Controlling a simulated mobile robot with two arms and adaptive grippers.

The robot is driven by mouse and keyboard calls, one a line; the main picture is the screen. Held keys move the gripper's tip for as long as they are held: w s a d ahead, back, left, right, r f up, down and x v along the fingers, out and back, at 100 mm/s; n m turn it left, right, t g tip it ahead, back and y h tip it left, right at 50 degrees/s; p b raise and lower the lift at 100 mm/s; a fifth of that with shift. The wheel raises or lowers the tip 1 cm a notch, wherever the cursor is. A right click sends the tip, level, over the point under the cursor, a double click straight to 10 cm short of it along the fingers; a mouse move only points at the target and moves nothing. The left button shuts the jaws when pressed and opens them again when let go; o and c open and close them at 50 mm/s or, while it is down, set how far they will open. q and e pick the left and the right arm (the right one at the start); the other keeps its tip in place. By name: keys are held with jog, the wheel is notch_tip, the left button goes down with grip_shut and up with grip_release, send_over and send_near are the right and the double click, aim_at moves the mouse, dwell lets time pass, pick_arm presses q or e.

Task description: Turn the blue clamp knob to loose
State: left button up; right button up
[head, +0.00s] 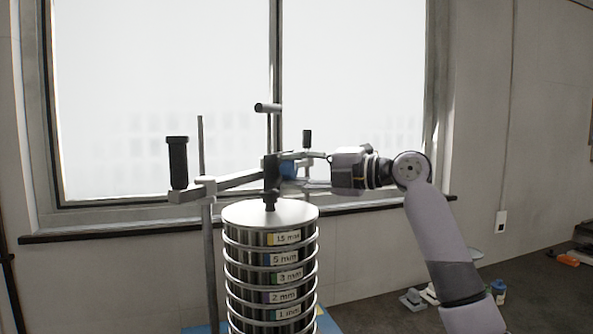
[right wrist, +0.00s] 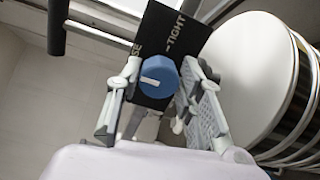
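The blue clamp knob (right wrist: 158,77) sits on a black plate (right wrist: 172,38) and carries a white pointer mark lying roughly across the picture. The plate reads "TIGHT" at upper right; a label ending in "SE" is partly hidden at left. In the head view the knob (head: 289,170) is partly covered by my right gripper (head: 303,171), which reaches in from the right. Its fingers stand on both sides of the knob, close to it, with a narrow gap seeming to remain. My left gripper is out of view.
The sieve stack (head: 271,270), with size labels, stands below the clamp bar (head: 235,181). Upright rods and a black handle (head: 178,163) rise at left. A window fills the wall behind. Small items lie on the dark surface at lower right.

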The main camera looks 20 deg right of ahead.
jog(key=o, duration=0.4)
jog(key=shift+d, duration=0.1)
jog(key=v, duration=1.2)
